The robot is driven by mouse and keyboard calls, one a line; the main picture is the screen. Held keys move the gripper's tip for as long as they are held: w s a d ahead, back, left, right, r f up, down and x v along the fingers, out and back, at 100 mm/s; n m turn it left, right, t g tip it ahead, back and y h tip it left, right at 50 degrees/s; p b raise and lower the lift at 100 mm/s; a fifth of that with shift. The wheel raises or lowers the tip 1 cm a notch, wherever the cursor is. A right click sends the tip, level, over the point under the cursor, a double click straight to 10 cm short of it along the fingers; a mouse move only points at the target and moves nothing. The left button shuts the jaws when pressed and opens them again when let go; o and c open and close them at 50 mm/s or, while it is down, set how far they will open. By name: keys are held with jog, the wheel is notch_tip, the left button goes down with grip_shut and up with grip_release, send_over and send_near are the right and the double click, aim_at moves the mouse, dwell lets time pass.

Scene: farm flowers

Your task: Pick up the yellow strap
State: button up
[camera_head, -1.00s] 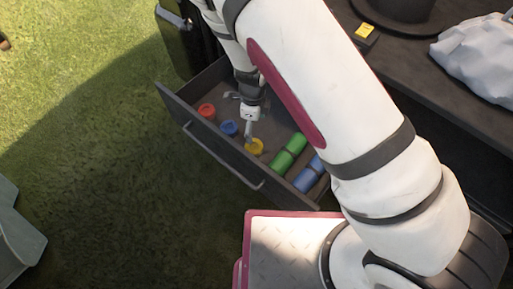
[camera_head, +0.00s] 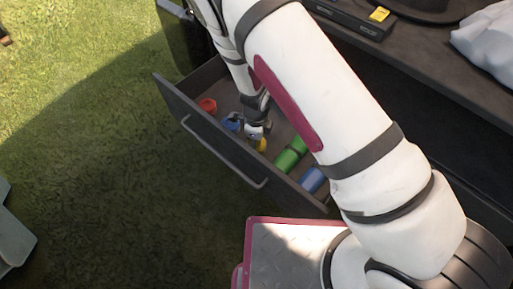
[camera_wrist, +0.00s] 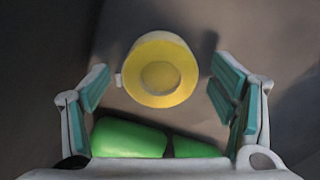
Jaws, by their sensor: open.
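The yellow strap (camera_head: 261,145) is a round roll on the floor of the open drawer, partly hidden by my gripper (camera_head: 254,132) in the head view. In the wrist view the yellow strap (camera_wrist: 160,52) shows whole, as a ring with a sunken centre, a little above the middle of the picture. My gripper (camera_wrist: 161,88) is open, with one teal-padded finger to the left of the strap and one to the right. Gaps show between the strap and both fingers, with the left gap smaller. Nothing is held.
A red roll (camera_head: 208,105) and a blue roll (camera_head: 232,122) lie left of my gripper in the drawer. Green rolls (camera_head: 290,157) and a blue cylinder (camera_head: 313,180) lie to the right. The drawer front (camera_head: 220,145) stands close by. Above right is a dark tabletop (camera_head: 440,65).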

jog(key=shift+f, duration=0.6)
jog(key=shift+c, duration=0.3)
jog(key=c, duration=1.3)
jog(key=shift+r, duration=0.1)
